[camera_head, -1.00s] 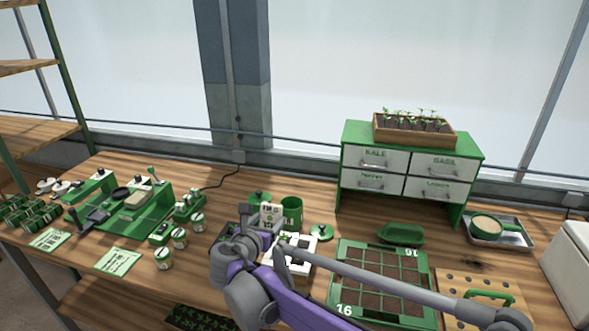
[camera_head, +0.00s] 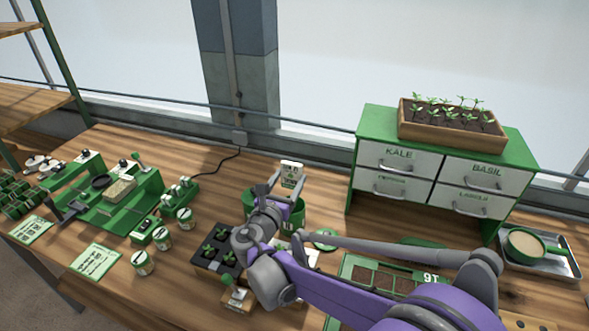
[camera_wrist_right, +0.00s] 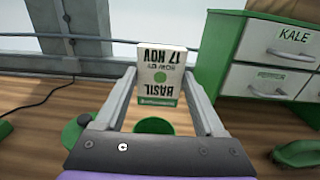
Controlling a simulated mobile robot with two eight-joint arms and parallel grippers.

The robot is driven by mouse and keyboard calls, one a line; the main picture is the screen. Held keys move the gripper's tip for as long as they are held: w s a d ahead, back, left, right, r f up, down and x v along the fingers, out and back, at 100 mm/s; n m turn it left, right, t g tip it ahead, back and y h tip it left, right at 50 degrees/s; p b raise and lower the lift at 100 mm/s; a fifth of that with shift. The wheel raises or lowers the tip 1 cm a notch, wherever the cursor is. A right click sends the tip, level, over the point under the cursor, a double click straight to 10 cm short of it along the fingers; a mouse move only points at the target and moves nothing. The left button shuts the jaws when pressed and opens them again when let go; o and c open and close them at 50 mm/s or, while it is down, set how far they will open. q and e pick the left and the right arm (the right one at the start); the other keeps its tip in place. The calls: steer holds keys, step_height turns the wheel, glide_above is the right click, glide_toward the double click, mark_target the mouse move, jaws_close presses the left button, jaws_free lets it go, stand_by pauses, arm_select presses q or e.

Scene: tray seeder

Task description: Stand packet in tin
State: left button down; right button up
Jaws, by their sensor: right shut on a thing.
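A white and green seed packet (camera_head: 292,171) is held upright in my right gripper (camera_head: 290,182), raised above the bench. In the right wrist view the packet (camera_wrist_right: 160,78) reads BASIL 17 NOV upside down, between the two fingers. The green tin (camera_head: 296,218) stands on the bench below and behind the gripper, partly hidden by my wrist. The packet shows above the tin's rim, apart from it as far as I can tell. A round green shape (camera_wrist_right: 155,126) lies beneath the packet in the wrist view. My left gripper is not in view.
A green drawer cabinet (camera_head: 445,135) with a seedling box stands at the back right. A black seedling tray (camera_head: 205,262) is at the front left. A seed tray (camera_head: 345,272) sits partly behind my arm.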

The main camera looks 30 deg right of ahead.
steer(key=shift+w+d, duration=0.1)
steer(key=shift+d, duration=0.05)
steer(key=shift+f+b, duration=0.35)
steer(key=shift+f, duration=0.1)
step_height(320, 180, down, 7)
steer(key=b, duration=0.5)
steer(key=shift+f, duration=0.15)
steer(key=o, duration=1.3)
steer(key=v, duration=1.1)
steer(key=shift+f, duration=0.1)
